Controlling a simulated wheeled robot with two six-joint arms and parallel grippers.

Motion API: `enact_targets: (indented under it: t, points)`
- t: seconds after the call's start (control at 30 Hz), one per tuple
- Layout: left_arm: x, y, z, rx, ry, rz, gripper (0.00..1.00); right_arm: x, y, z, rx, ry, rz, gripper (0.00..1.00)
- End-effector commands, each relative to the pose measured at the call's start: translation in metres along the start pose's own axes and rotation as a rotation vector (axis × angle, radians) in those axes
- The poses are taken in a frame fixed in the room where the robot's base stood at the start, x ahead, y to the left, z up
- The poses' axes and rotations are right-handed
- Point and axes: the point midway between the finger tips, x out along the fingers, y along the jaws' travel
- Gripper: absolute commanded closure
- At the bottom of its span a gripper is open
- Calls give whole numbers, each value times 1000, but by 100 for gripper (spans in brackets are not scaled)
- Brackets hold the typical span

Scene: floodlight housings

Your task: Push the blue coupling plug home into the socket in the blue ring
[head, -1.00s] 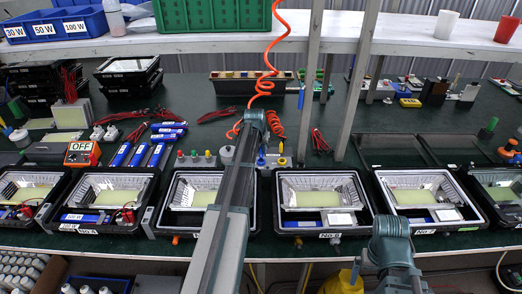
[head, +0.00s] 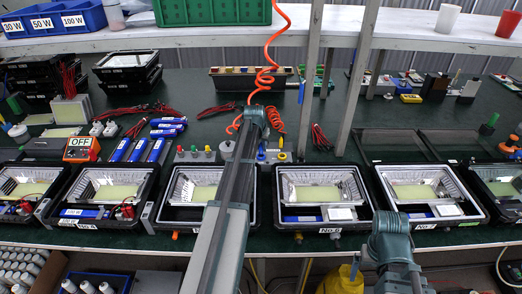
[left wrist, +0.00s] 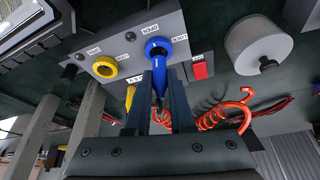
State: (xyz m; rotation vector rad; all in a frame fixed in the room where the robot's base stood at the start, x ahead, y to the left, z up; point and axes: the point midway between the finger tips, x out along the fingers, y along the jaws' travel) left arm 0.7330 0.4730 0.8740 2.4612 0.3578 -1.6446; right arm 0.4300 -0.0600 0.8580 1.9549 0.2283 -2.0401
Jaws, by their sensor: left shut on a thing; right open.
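In the left wrist view my left gripper (left wrist: 161,84) is shut on the blue coupling plug (left wrist: 159,78). The plug points at the blue ring (left wrist: 150,42), on a grey panel (left wrist: 120,38). Its front end overlaps the lower part of the ring's opening. I cannot tell whether it touches the ring or how deep it sits. In the head view my left arm reaches from the bottom to the back of the table, and its gripper and the plug are hidden. My right arm shows at the lower right, but its gripper is not in view.
A grey cylinder (left wrist: 258,46) stands to the right, above orange coiled hose (left wrist: 224,114). Floodlight housings (head: 320,196) line the table's front edge.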

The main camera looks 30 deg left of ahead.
Motion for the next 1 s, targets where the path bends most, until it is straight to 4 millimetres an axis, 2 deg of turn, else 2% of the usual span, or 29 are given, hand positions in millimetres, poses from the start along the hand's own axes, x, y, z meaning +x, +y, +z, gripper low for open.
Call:
enact_targets:
  t: [1.0]
  points:
    - [6, 0, 2, 0, 0, 0, 100, 6, -1, 0, 0, 0, 0, 0]
